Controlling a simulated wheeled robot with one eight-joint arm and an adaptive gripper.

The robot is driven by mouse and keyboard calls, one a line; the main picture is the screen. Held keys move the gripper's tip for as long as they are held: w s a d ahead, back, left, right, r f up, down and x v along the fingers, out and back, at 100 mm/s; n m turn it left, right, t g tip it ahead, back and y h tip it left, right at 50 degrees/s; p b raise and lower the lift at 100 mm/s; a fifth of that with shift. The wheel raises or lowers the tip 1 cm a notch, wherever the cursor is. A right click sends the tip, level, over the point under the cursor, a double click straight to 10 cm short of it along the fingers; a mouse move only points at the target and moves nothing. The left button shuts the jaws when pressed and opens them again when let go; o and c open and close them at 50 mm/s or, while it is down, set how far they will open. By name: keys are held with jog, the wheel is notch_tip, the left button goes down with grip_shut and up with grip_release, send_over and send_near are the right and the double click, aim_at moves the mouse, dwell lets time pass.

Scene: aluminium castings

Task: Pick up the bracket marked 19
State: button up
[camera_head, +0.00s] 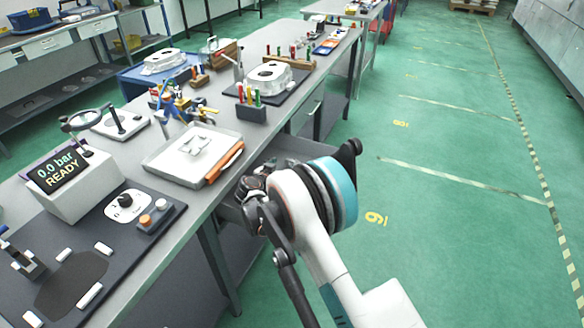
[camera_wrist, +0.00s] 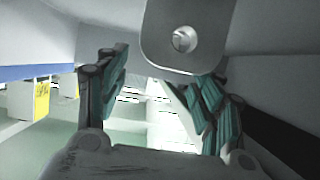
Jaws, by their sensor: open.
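In the wrist view my gripper (camera_wrist: 155,86) is open, with its dark, teal-padded fingers apart. In the head view my wrist is beside the bench's front edge, by an open drawer (camera_head: 300,148), and hides most of my gripper. A small pale casting (camera_head: 193,145) lies on a white tray (camera_head: 163,172) on the bench; no mark is readable on it.
A display box reading "0.0 bar READY" (camera_head: 68,180) stands at the left. A dark block of coloured tools (camera_head: 251,112) stands behind the tray. The green floor (camera_head: 450,220) to the right is clear.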

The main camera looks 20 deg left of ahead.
jog(key=b+x, duration=0.2)
jog(key=x, duration=0.4)
jog(key=shift+w, duration=0.15)
jog(key=c, duration=1.2)
